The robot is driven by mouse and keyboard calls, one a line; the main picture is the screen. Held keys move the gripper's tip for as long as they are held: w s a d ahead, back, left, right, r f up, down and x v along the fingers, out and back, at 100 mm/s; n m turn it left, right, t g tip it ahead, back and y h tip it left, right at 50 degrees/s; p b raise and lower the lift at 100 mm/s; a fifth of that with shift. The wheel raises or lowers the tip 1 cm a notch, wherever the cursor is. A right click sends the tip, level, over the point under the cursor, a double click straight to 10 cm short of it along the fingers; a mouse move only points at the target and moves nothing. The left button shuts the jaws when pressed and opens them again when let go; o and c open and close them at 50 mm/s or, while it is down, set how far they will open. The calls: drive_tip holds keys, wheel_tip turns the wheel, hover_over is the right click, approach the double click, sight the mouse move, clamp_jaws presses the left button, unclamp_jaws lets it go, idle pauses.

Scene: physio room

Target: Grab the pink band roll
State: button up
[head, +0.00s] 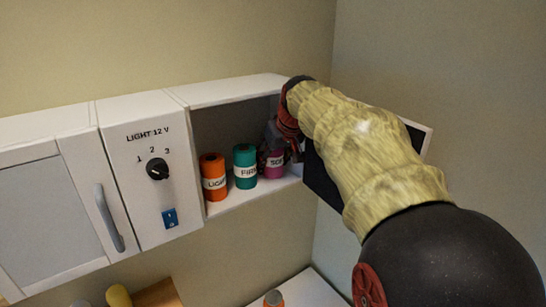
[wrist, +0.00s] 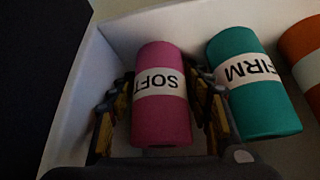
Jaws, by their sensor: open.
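The pink band roll (head: 274,170), with a white "SOFT" label, stands at the right of the open cabinet compartment, partly hidden behind my gripper. In the wrist view the pink band roll (wrist: 161,112) lies between my two fingers. My gripper (wrist: 163,98) is open, with one finger on each side of the roll. A gap shows at the left finger; the right finger is very near the roll, and I cannot tell if it touches. My gripper (head: 282,142) reaches into the compartment from the right in the head view.
A teal "FIRM" roll (head: 244,157) stands close beside the pink one, near my right finger in the wrist view. An orange roll (head: 213,170) stands further left. The cabinet's white side wall (wrist: 84,80) is close to my left finger. A dark open door panel (head: 319,178) hangs at right.

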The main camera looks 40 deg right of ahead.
drive_tip(key=shift+c, duration=0.8)
drive_tip(key=c, duration=0.9)
drive_tip(key=shift+r, duration=0.1)
